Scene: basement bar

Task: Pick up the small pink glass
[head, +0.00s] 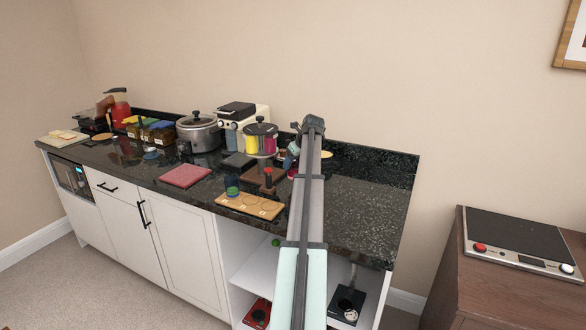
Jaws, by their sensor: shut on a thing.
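My arm reaches from the bottom of the head view up over the dark stone counter (362,205). My gripper (292,160) is at its far end, low over the counter and mostly hidden behind the arm. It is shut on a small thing. A pinkish-red bit (292,173) shows just left of the arm at the gripper, and it appears to be the small pink glass. Most of its shape is hidden, and I cannot tell whether it touches the counter.
A wooden board with round recesses (250,206), a red mat (185,176), a lidded pot with coloured sides (260,138), a slow cooker (198,133) and a white toaster oven (240,115) stand left of the arm. The counter's right end is clear. A hot plate (520,240) sits on a separate cabinet.

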